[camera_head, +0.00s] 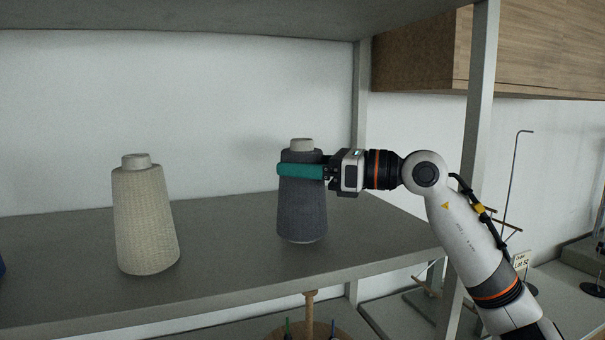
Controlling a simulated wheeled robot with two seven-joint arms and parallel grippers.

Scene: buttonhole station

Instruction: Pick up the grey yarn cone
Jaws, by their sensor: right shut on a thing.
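The dark grey yarn cone (302,215) stands upright on the shelf, right of the middle of the view. Its pale core sticks out at the top. My right gripper (300,171) reaches in from the right and is shut on the cone's upper part. A green finger lies across the front of the cone; the other finger is hidden behind it. The cone's base appears to be at the shelf surface; I cannot tell whether it is lifted slightly. My left gripper is not in view.
A cream yarn cone (146,222) stands to the left on the grey shelf (225,240). A blue thing (2,267) shows at the left edge. A metal upright (478,120) stands near my right arm. Another shelf board (180,18) hangs above. Shelf room between the cones is clear.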

